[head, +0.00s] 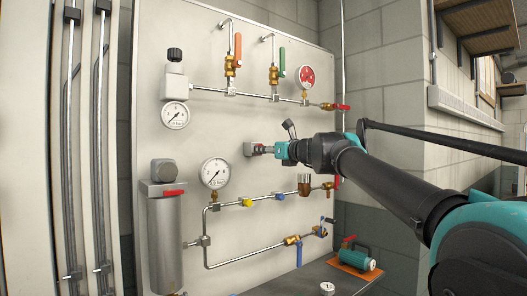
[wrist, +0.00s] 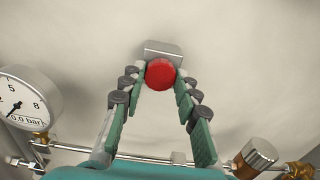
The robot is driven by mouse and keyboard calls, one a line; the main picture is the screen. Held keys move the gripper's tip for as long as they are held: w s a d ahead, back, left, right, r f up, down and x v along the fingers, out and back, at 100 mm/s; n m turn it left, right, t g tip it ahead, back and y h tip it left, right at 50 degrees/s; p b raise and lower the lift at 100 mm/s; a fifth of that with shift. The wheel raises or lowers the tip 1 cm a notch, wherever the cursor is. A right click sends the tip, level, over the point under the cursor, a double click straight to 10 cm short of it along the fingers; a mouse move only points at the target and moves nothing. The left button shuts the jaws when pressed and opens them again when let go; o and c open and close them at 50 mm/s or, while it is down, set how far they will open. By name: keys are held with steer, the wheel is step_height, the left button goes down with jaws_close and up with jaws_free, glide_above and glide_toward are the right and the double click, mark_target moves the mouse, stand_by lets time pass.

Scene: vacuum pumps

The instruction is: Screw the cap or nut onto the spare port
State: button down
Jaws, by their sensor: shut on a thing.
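My gripper (wrist: 160,84) is shut on a round red cap (wrist: 160,74), with one finger on each side of it. The grey block of the spare port (wrist: 163,48) shows directly behind the cap on the pale panel. I cannot tell whether the cap is threaded on. In the head view, my gripper (head: 275,150) reaches in from the right to a small grey fitting (head: 250,149) at mid panel. The cap is mostly hidden there by the fingers.
A pressure gauge (head: 215,173) is left of and below the gripper. Pipes with valves run above and below, including a copper-coloured fitting (wrist: 256,154). A grey filter housing (head: 165,240) stands at left. A teal pump (head: 355,259) and a small grey round part (head: 327,288) lie on the bench.

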steer(key=m, duration=1.3)
steer(key=shift+m, duration=0.3)
steer(key=c, duration=1)
jaws_free()
steer(key=shift+c, duration=0.2)
steer(key=shift+d, duration=0.1)
steer(key=v, duration=0.4)
steer(key=shift+s+d, duration=0.15)
steer(key=shift+s, duration=0.25)
